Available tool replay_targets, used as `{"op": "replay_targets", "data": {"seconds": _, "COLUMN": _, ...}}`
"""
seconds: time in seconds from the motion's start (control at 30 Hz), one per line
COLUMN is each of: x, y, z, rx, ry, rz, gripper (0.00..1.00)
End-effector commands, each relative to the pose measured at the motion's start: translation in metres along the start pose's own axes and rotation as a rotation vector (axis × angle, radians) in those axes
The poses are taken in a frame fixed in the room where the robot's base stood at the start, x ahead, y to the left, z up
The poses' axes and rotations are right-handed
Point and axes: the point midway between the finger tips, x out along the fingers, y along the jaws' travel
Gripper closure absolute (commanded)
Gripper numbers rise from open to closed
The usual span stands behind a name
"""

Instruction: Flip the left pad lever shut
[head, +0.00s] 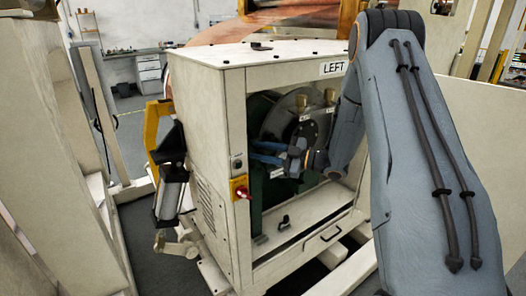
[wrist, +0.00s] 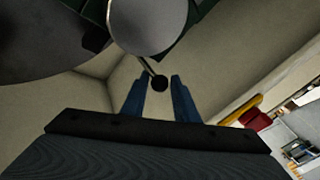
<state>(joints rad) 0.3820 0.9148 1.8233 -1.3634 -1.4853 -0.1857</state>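The cabinet marked LEFT (head: 333,68) stands in the middle of the head view with its front open. My gripper (head: 255,152) reaches into this opening from the right, its blue fingers pointing left. In the wrist view my gripper (wrist: 159,80) has its two fingers apart. A black ball knob (wrist: 159,83) on a thin rod appears in the gap between the fingertips. The rod runs up toward a round grey part (wrist: 147,22). I take this knob and rod for the pad lever. I cannot tell whether a finger touches it. In the head view the lever cannot be made out.
A red switch on a yellow plate (head: 240,190) sits on the cabinet's front left edge. A large disc (head: 290,118) fills the upper opening. A small black handle (head: 283,222) stands on the opening's floor. The cabinet walls closely surround my gripper.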

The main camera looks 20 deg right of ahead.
Motion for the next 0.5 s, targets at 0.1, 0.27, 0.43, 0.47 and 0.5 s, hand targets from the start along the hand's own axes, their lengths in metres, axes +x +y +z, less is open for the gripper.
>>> {"op": "replay_targets", "data": {"seconds": 0.1, "x": -0.0021, "y": -0.0031, "z": 0.0059, "rx": 0.009, "ry": -0.012, "rz": 0.001, "gripper": 0.62}}
{"op": "replay_targets", "data": {"seconds": 0.27, "x": -0.0021, "y": -0.0015, "z": 0.0049, "rx": 0.005, "ry": -0.011, "rz": 0.003, "gripper": 0.62}}
{"op": "replay_targets", "data": {"seconds": 0.43, "x": -0.0018, "y": -0.0003, "z": 0.0036, "rx": 0.003, "ry": -0.009, "rz": 0.003, "gripper": 0.62}}
{"op": "replay_targets", "data": {"seconds": 0.47, "x": -0.0022, "y": -0.0001, "z": 0.0035, "rx": 0.002, "ry": -0.009, "rz": 0.004, "gripper": 0.62}}
{"op": "replay_targets", "data": {"seconds": 0.5, "x": -0.0033, "y": 0.0001, "z": 0.0034, "rx": 0.002, "ry": -0.008, "rz": 0.004, "gripper": 0.62}}
